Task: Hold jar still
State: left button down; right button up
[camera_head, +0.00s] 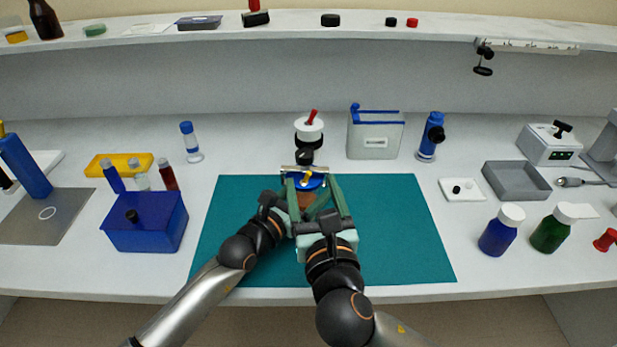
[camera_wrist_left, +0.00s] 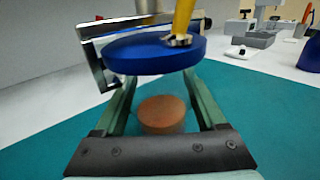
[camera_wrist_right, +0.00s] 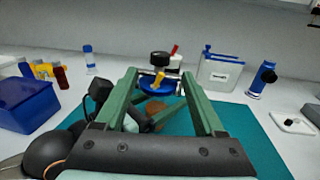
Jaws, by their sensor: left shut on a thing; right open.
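A clear jar with brown contents (camera_wrist_left: 163,112) stands over the teal mat, under a round blue lid (camera_wrist_left: 155,52) with a yellow handle. I cannot tell whether the lid touches the jar's rim. My left gripper (camera_wrist_left: 158,84) is shut on the jar, one finger on each side. In the head view the lid (camera_head: 312,183) shows between my arms, and the jar is partly hidden. My right gripper (camera_head: 312,181) is open, its fingers pointing toward the jar; in the right wrist view, the lid (camera_wrist_right: 158,87) shows beyond its fingers.
The teal mat (camera_head: 400,240) is clear to the right. A blue box (camera_head: 145,225) stands left of it. A white-topped black device (camera_head: 309,130) and a grey caddy (camera_head: 375,137) stand behind. Blue (camera_head: 500,232) and green (camera_head: 553,230) bottles stand at right.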

jog(key=m+y, duration=0.2)
jog(key=m, duration=0.2)
jog(key=m+g+y, duration=0.4)
jog(key=m+y, duration=0.2)
jog(key=m, duration=2)
send_near(299, 152)
jog(key=f, duration=0.1)
jog(key=x, duration=1.2)
jog(key=shift+w+d+r, duration=0.15)
jog(key=shift+w+r, duration=0.05)
jog(key=shift+r, duration=0.1)
grip_shut()
